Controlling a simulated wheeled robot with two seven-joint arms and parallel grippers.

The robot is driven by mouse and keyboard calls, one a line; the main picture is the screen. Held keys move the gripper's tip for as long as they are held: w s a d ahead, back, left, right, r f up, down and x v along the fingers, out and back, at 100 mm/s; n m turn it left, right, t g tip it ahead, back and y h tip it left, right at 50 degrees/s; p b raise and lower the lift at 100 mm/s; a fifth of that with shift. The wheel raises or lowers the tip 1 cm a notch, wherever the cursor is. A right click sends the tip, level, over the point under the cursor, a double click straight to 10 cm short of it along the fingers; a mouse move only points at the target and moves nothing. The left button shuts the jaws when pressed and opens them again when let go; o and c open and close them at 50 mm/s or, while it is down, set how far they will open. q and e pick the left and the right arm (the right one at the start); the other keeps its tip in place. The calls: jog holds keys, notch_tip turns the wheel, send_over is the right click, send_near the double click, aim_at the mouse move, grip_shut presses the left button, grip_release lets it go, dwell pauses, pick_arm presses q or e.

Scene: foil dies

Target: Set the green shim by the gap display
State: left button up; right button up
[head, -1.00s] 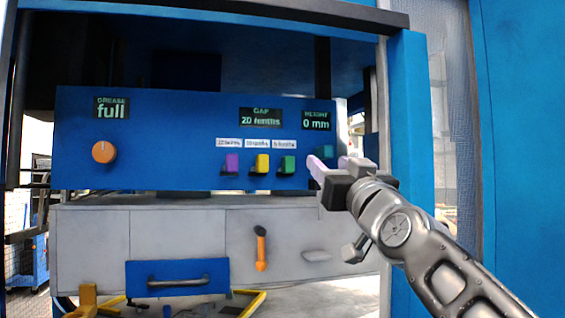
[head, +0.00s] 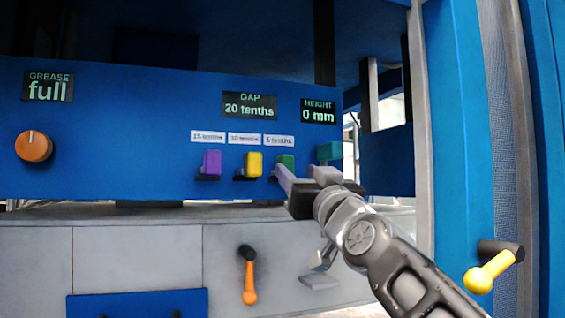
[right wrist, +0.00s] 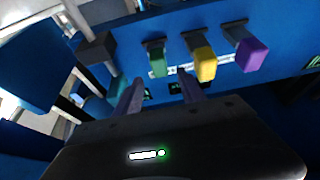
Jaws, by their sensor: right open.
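The green shim (head: 285,161) sits on its dark holder on the blue panel, under the rightmost small label; it also shows in the right wrist view (right wrist: 158,62). The gap display (head: 249,106) reads "20 tenths". My right gripper (head: 304,176) is in front of the panel, just below and to the right of the green shim, and partly covers its lower part. In the right wrist view its two purple-grey fingers (right wrist: 160,90) are apart with nothing between them, and the green shim is ahead of the gap. My left gripper is not in view.
A yellow shim (head: 253,163) and a purple shim (head: 212,163) sit left of the green one. A teal block (head: 329,151) is close on the right. The height display (head: 318,112) reads 0 mm. An orange handle (head: 249,280) hangs below; an orange knob (head: 33,146) is far left.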

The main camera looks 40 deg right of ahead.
aim_at(289, 163)
jog(key=p+x, duration=0.4)
jog(key=x, duration=0.3)
jog(key=shift+w+d+r, duration=0.1)
jog(key=shift+w+r, duration=0.05)
jog(key=shift+w, duration=0.2)
grip_shut()
dwell(0.5)
dwell(0.5)
